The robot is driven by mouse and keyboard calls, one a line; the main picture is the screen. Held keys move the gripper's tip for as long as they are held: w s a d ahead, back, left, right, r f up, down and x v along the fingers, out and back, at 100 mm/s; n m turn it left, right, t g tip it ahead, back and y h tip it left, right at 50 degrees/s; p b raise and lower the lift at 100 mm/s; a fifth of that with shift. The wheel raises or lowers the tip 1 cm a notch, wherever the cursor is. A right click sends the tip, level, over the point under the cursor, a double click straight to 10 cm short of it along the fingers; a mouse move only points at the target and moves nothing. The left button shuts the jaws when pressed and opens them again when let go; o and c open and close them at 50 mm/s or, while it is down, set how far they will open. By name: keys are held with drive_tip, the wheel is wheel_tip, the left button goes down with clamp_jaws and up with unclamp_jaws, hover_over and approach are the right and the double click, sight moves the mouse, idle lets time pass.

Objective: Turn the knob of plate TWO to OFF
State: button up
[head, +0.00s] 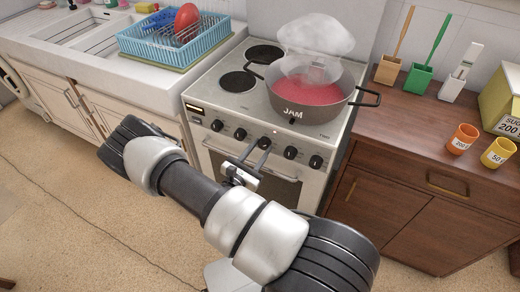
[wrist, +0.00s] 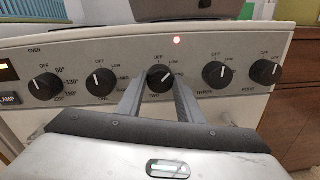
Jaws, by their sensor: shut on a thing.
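The knob of plate TWO (wrist: 160,79) is a round black knob with a white pointer line, in the middle of the stove's panel in the wrist view. Its pointer tilts to the upper right, off the OFF mark above it, toward LOW. My gripper (wrist: 160,84) has one finger on each side of this knob and is shut on it. The fingers partly cover the print around it. In the head view my gripper (head: 257,152) reaches the front panel at this knob (head: 265,143).
Knobs ONE (wrist: 100,82) and THREE (wrist: 216,75) sit close on either side. A red lamp (wrist: 177,41) glows above. A steaming JAM pot (head: 293,107) of red jam stands on the stove (head: 213,98), its handle jutting right. The oven door handle is below my gripper.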

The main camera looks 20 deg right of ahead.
drive_tip(key=n, duration=0.4)
drive_tip(key=shift+n+b, duration=0.3)
drive_tip(key=shift+n, duration=0.1)
drive_tip(key=shift+f+n, duration=0.1)
drive_tip(key=shift+n, duration=2.1)
drive_tip(key=o, duration=1.1)
drive_tip(key=shift+c, duration=0.2)
drive_tip(key=v, duration=1.7)
drive_tip(key=shift+s+f, duration=0.2)
drive_tip(key=shift+s, duration=0.05)
drive_tip(key=shift+a, duration=0.1)
